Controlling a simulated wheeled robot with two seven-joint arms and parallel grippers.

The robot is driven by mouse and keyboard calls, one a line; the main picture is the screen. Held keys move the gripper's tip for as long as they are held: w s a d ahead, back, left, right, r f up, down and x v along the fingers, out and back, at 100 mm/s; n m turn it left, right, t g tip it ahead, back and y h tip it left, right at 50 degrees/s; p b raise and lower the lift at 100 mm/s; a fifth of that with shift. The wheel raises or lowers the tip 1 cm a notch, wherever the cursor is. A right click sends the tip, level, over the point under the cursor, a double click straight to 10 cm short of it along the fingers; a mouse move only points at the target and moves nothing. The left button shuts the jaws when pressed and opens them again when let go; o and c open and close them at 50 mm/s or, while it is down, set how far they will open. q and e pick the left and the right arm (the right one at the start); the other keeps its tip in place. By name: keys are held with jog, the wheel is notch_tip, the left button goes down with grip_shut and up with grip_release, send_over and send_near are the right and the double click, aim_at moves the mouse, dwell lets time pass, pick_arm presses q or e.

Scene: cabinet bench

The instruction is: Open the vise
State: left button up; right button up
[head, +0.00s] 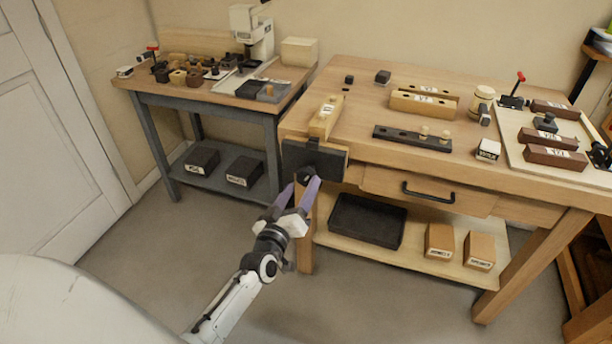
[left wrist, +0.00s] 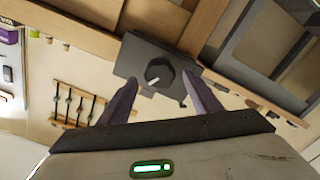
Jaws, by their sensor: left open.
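The vise (head: 315,158) is mounted on the left front corner of the wooden bench. It has a dark front plate with a round dark knob (head: 306,174) low on its face and a wooden block above. In the left wrist view the knob (left wrist: 160,73) shows a white mark and sits in front of the dark plate (left wrist: 143,57). My left gripper (head: 302,186) is open in front of the vise, its two purple fingers on either side of the knob. I cannot tell whether they touch it. My right gripper is not in view.
The wooden bench (head: 362,145) carries a dark rail with pegs (head: 412,138), wooden blocks (head: 424,101) and a tray (head: 510,150) at right. A drawer (head: 425,190) and a shelf with a black bin (head: 367,220) are below. A grey side table (head: 205,95) stands left.

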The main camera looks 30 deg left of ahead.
pick_arm(q)
jog(key=p+v, duration=0.1)
jog(key=v, duration=0.3)
jog(key=shift+s+p, duration=0.1)
jog(key=shift+p, duration=0.25)
dwell(0.3)
